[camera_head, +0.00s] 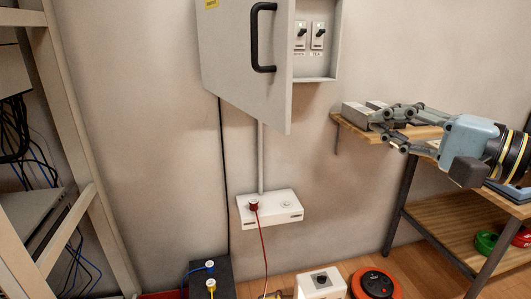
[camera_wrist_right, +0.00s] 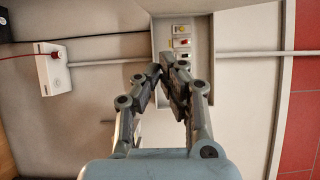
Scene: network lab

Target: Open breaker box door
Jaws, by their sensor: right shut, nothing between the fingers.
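The grey breaker box (camera_head: 338,45) is on the wall at the top of the head view. Its door (camera_head: 235,60) is hinged at the left and stands partly open, its free edge swung out toward me. A black handle (camera_head: 258,38) is on the door near that edge. Breaker switches (camera_head: 318,35) show inside, and coloured ones show in the wrist view (camera_wrist_right: 181,43). My right gripper (camera_head: 378,126) is shut and empty, to the right of and below the box, apart from the door. My left gripper is not in view.
A wooden bench (camera_head: 425,132) with grey blocks (camera_head: 358,113) on it stands at the right, by my right gripper. A white socket box (camera_head: 270,209) with a red cable is below the door. A red cable reel (camera_head: 375,285) is on the floor. A rack (camera_head: 75,130) stands at the left.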

